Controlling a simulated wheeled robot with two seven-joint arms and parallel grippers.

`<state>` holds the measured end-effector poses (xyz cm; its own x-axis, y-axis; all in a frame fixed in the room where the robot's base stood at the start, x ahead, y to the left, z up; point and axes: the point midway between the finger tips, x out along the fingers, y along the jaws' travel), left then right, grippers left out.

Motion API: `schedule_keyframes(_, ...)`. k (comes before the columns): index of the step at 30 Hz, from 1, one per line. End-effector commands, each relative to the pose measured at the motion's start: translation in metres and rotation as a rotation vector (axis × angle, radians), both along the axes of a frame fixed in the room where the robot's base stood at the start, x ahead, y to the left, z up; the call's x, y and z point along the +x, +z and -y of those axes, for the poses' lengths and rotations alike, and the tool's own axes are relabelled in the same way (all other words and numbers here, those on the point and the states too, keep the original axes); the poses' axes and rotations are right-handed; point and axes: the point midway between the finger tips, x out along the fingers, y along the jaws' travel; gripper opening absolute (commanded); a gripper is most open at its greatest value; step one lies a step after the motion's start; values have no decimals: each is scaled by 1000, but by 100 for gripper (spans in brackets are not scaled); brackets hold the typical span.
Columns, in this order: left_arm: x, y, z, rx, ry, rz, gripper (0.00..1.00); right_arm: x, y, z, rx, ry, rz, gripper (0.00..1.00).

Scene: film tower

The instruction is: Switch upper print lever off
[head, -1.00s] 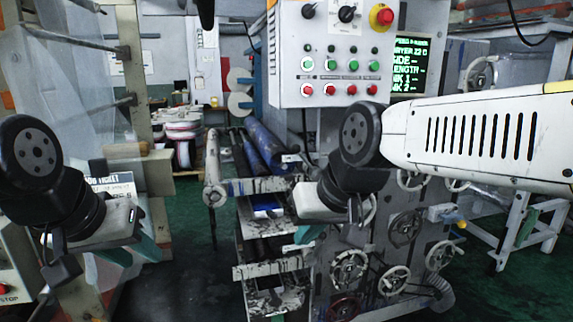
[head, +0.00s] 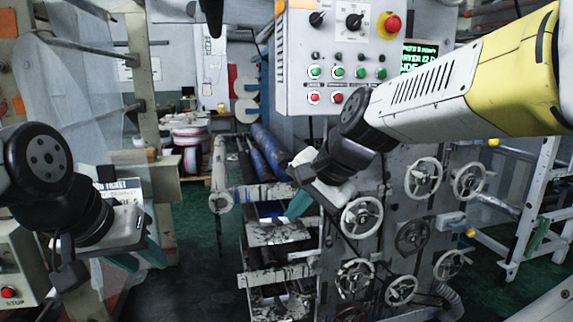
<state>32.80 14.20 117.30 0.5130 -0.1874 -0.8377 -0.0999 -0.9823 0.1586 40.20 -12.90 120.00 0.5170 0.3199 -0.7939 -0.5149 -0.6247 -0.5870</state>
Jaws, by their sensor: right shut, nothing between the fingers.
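A pale upright lever (head: 219,165) with a round hub (head: 221,201) stands at the left end of the machine's upper roller frame (head: 275,190). It is probably the upper print lever, but no label on it can be read. My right gripper (head: 298,205) has teal fingers, shut and empty, in front of the machine frame. It is to the right of the lever, apart from it in the picture. My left gripper (head: 140,256) is at the lower left, with its teal fingers apart and nothing seen between them. It is well left of the lever.
A control panel (head: 340,75) with knobs, buttons and a red stop button (head: 390,23) is above my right forearm. Several handwheels (head: 362,216) cover the machine front. Green floor shows left of the machine.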

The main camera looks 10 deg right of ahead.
Motion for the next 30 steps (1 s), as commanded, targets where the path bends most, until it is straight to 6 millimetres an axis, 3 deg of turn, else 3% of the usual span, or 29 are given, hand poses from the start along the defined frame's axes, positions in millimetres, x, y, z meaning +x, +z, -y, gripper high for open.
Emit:
schedule_keyframes(1, 0, 0, 0, 0, 0, 0, 36, 20, 3, 2, 111, -131, -49, 0)
schedule_keyframes(8, 0, 0, 0, 0, 0, 0, 36, 108, 15, 22, 651, -739, -274, 0)
schedule_keyframes(12, 0, 0, 0, 0, 0, 0, 36, 162, 14, 48, 989, -1096, -420, 0)
schedule_keyframes(18, 0, 0, 0, 0, 0, 0, 36, 226, 5, 94, 1421, -1513, -610, 0)
schedule_keyframes(24, 0, 0, 0, 0, 0, 0, 36, 257, -3, 125, 1677, -1725, -725, 0)
schedule_keyframes(30, 0, 0, 0, 0, 0, 0, 36, 264, -5, 133, 1742, -1774, -754, 0)
